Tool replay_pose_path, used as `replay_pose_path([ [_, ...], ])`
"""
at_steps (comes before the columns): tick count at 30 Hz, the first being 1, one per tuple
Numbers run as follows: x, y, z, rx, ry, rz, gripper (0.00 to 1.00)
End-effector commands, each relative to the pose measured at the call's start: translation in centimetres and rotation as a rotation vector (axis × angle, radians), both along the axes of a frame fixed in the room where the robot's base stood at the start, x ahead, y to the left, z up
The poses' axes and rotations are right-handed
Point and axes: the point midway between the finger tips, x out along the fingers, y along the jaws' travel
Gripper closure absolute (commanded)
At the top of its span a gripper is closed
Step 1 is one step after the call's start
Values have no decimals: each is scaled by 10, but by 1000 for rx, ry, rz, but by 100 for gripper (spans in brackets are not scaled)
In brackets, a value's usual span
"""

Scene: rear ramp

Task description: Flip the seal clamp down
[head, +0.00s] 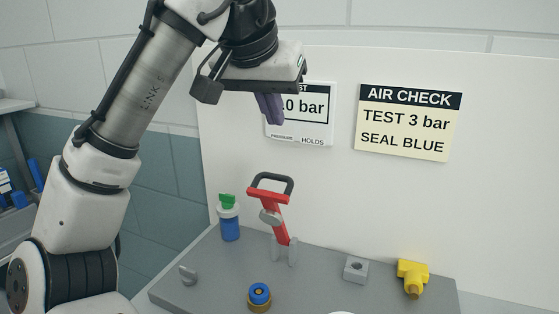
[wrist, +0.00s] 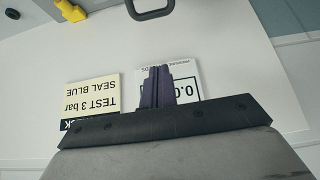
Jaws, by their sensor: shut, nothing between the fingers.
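The seal clamp (head: 281,218) is red with a dark loop handle, and it stands raised on the grey bench plate. The dark loop of its handle (wrist: 151,17) also shows at the top of the wrist view. My gripper (head: 271,108) is above the clamp, in front of the signs on the wall panel, and apart from the clamp. Its purple fingers are together with nothing between them, as the wrist view (wrist: 156,88) also shows.
The grey plate (head: 325,285) also bears a blue bottle with a green top (head: 229,220), a blue and brass fitting (head: 260,295), a grey block (head: 355,270) and a yellow fitting (head: 412,277). A white panel (head: 420,205) with two signs rises behind.

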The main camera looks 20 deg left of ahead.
Motion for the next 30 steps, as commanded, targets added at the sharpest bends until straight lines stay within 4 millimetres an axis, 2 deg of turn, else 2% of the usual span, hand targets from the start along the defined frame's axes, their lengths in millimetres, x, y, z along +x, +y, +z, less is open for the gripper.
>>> replay_pose_path([
  [5,2,0,-3,0,-2,-1,100],
  [8,8,0,-11,0,-1,-1,100],
  [21,59,-1,-84,0,-1,-1,100],
  [24,41,0,-86,2,-5,2,100],
  [30,23,-1,-91,1,-4,-1,100],
])
